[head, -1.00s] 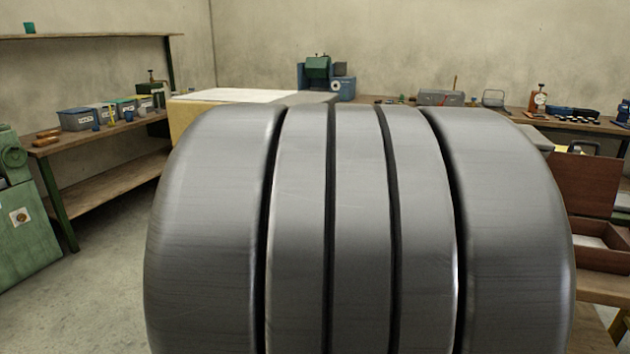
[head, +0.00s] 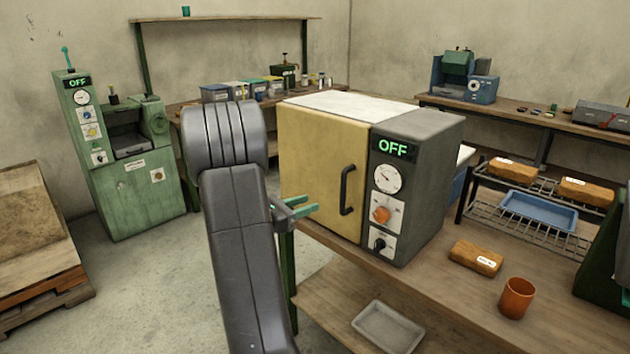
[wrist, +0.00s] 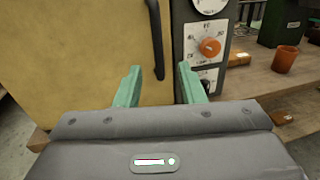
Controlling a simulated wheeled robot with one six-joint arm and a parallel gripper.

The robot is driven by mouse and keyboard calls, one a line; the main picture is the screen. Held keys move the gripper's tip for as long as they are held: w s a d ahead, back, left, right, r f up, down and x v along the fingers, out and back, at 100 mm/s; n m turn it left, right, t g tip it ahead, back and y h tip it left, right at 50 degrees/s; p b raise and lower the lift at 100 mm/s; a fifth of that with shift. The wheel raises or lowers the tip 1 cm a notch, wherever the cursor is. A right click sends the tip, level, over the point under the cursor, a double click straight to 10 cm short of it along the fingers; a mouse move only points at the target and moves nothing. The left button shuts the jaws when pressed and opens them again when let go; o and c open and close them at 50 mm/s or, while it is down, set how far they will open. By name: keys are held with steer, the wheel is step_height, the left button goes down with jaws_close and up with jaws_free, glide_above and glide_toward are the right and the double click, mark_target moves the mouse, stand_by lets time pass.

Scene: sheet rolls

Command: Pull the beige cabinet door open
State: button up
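The beige cabinet door (head: 312,165) is shut, on the front of a grey cabinet on a wooden bench. Its black vertical handle (head: 347,190) is on the door's right side. My gripper (head: 305,206) is open and empty, in front of the door and left of the handle in the head view. In the wrist view, the door (wrist: 75,60) fills the left, and the lower part of the handle (wrist: 157,45) is ahead, between my two green fingertips (wrist: 160,85) in the picture. The handle appears beyond the fingers; contact does not show.
The control panel (head: 391,195), showing OFF, is right of the door. An orange cup (head: 516,298), a brick (head: 476,258) and a wire rack (head: 525,215) are on the bench. A grey tray (head: 388,327) lies on the lower shelf. Open floor is at left.

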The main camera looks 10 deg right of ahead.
mark_target(341, 191)
steer(key=p+x, duration=0.1)
steer(key=x, duration=0.5)
steer(key=p+x, duration=0.1)
steer(key=x, duration=0.6)
steer(key=shift+w+d+r, duration=0.15)
steer(key=shift+w+r, duration=0.05)
steer(key=shift+w, duration=0.15)
jaws_close()
